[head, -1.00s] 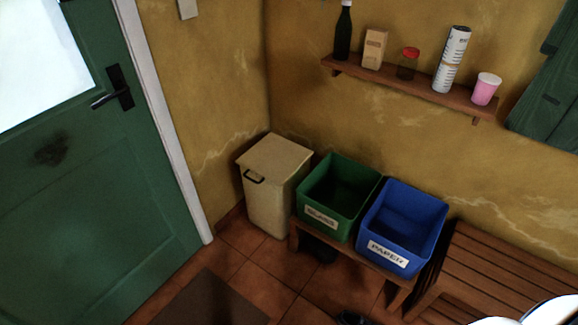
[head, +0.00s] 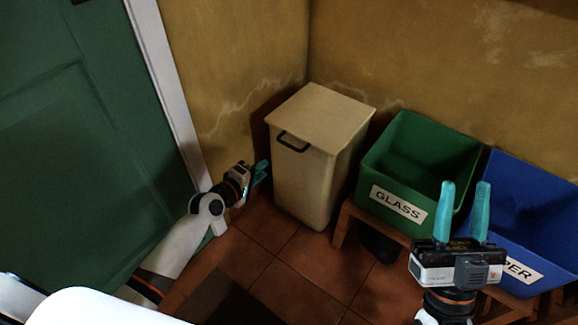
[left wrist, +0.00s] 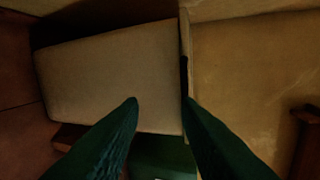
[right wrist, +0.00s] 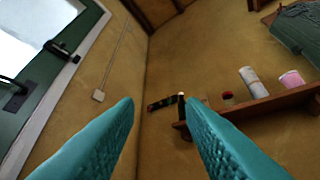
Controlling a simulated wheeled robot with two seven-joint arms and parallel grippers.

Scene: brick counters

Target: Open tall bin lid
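The tall cream bin (head: 305,183) stands in the corner, its flat lid (head: 320,116) shut. A dark handle (head: 293,141) sits on the lid's front edge. My left gripper (head: 262,172) is open and empty, just left of the bin and below the handle's height. In the left wrist view the bin's body (left wrist: 110,75) lies sideways beyond the open fingers (left wrist: 160,101), with the lid edge (left wrist: 185,40) upright in the picture. A dark strip on that edge looks like the handle. My right gripper (head: 467,190) is open and empty, pointing up in front of the green and blue bins.
A green GLASS bin (head: 400,208) and a blue bin (head: 510,264) stand on a low wooden bench (head: 345,214) to the right. A green door (head: 85,130) is on the left. A shelf (right wrist: 265,106) with small items shows in the right wrist view.

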